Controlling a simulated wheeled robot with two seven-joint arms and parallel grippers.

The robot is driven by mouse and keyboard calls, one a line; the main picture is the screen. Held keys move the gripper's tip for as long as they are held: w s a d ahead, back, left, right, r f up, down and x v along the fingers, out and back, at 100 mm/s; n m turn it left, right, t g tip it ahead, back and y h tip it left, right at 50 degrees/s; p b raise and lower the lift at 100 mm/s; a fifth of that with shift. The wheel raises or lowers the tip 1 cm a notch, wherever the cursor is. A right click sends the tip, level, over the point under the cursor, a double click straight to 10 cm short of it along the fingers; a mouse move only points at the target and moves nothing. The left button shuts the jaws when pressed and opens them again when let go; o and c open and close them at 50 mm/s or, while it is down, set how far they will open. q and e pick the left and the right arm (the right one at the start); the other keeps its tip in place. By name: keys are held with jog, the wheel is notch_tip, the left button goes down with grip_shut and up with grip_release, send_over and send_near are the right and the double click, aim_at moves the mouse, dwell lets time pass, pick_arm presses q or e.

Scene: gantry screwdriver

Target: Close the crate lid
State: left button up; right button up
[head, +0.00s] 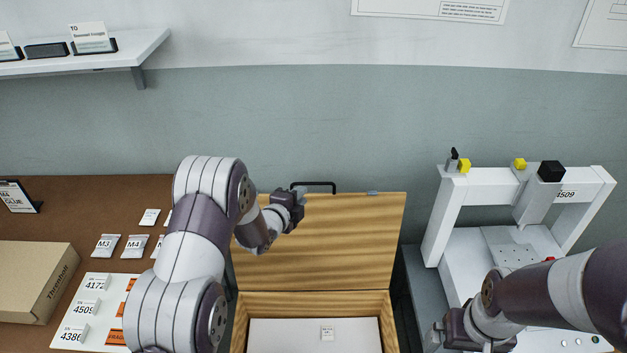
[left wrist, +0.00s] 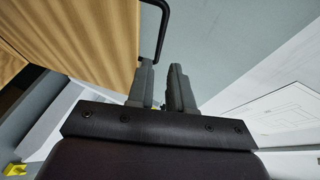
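The wooden crate (head: 388,306) stands at the bottom centre of the head view. Its lid (head: 345,240) is raised, standing up at the back edge. A black bar handle (head: 316,184) is on the lid's top edge. My left gripper (head: 299,194) is at the lid's upper left, beside the handle. In the left wrist view, the left fingers (left wrist: 163,78) are apart with a narrow gap, and the handle (left wrist: 161,35) comes down close to the left fingertip. Whether they touch is unclear. My right gripper (head: 462,338) is low on the right, its fingers hidden.
A white board with a small label (head: 327,334) lies inside the crate. A brown table (head: 100,210) with a cardboard box (head: 35,280) and small packets is on the left. A shelf (head: 135,50) hangs above.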

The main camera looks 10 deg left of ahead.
aim_at(313, 184)
pick_arm(q)
jog(key=x, duration=1.2)
jog(key=shift+w+a+f, duration=0.1)
jog(key=shift+w+f, duration=0.1)
grip_shut()
